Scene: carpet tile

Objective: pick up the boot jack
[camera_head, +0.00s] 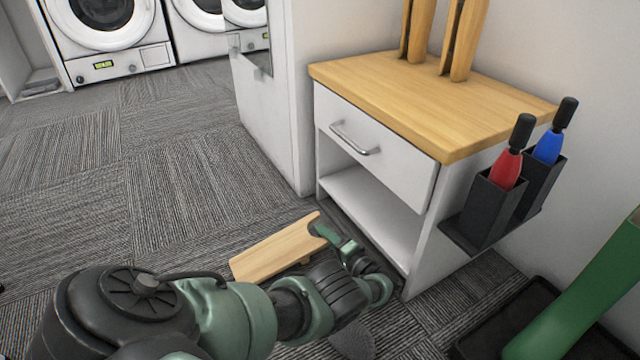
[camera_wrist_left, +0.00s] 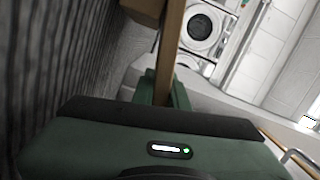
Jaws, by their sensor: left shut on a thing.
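The boot jack (camera_head: 275,252) is a light wooden board, low over the carpet in front of the cabinet in the head view. My left gripper (camera_head: 322,230) is shut on its right end, by the cabinet's open lower shelf. In the left wrist view the boot jack (camera_wrist_left: 171,45) runs up from between the green fingers (camera_wrist_left: 164,88), seen edge-on, with a block (camera_wrist_left: 145,10) on its side. I cannot tell whether it clears the carpet. My right gripper is not in view.
A white cabinet (camera_head: 375,165) with a wooden top stands close to the gripper. A black holder (camera_head: 490,210) with red and blue bottles hangs on its side. A dark tray (camera_head: 535,310) with a green boot-like thing (camera_head: 570,305) is at right. Carpet at left is clear.

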